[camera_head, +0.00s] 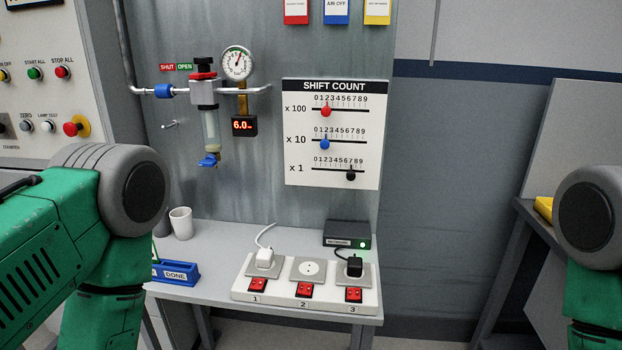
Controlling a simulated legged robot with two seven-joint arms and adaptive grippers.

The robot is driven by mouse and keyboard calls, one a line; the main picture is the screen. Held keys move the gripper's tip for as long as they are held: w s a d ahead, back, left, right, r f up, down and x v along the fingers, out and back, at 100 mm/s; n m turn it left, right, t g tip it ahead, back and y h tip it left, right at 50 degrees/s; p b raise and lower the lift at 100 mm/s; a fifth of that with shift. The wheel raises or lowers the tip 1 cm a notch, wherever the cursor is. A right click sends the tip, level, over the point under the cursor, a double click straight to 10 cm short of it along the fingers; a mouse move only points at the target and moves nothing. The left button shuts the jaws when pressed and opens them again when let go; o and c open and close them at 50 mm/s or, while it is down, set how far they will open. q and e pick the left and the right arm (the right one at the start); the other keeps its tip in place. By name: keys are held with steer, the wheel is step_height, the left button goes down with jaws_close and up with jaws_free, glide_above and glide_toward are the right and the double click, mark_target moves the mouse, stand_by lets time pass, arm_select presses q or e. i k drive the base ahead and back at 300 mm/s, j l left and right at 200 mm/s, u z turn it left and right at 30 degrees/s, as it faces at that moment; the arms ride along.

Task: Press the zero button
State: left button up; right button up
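A red button on a yellow surround (73,127) is further right. My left arm's green link and grey joint fill the lower left, below the panel and apart from the button in the picture. Part of my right arm shows at the right edge. Neither gripper is in view.
Above the zero button are green start all (35,73) and red stop all (64,72) buttons. A grey bench (215,268) holds a power strip (305,290), a white cup (181,223) and a blue DONE tray (177,273). A shift count board (300,180) hangs above.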

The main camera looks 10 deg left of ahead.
mark_target(25, 126)
steer(key=u, duration=1.5)
